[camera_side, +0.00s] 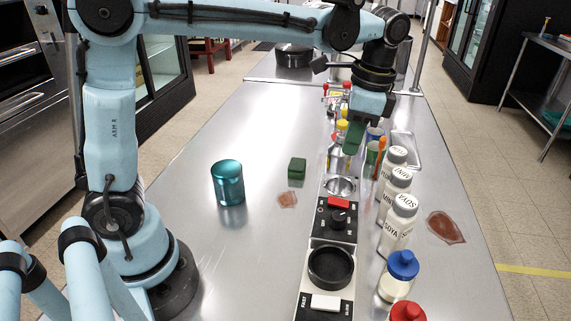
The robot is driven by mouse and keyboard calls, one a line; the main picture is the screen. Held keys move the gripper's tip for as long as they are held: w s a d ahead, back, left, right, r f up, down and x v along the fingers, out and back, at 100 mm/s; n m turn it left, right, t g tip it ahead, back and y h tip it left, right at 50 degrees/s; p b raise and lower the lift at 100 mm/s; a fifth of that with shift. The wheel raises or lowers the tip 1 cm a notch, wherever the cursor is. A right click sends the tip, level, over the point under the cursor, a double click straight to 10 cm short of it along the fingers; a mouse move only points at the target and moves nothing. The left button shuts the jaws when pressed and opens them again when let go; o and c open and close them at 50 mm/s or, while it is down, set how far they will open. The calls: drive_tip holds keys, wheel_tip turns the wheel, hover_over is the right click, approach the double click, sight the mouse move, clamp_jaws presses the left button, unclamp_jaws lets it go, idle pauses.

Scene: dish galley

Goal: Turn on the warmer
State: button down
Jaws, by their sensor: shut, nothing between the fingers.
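No readable label names the warmer. One candidate is a black control panel (322,221) with a round black knob (338,218) and a red switch (339,202), below a small metal bowl (341,185). Another is a unit with a round black plate (330,266) and a white switch (326,302) at the front. I cannot tell whether either is on. My gripper (353,150) points down with green fingers, shut and empty. It appears in the picture above and behind the panel, near the small cups; its exact height is unclear.
A row of white labelled bottles (396,222) stands right of the units, with blue-capped (403,265) and red-capped (407,312) bottles in front. A teal canister (228,182) and a green block (297,168) stand left. The metal counter (245,255) is clear at front left.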

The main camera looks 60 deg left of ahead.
sight(332, 200)
drive_tip(key=f, duration=0.8)
drive_tip(key=s+a+f, duration=0.1)
drive_tip(key=f, duration=0.3)
drive_tip(key=shift+s+a, duration=0.1)
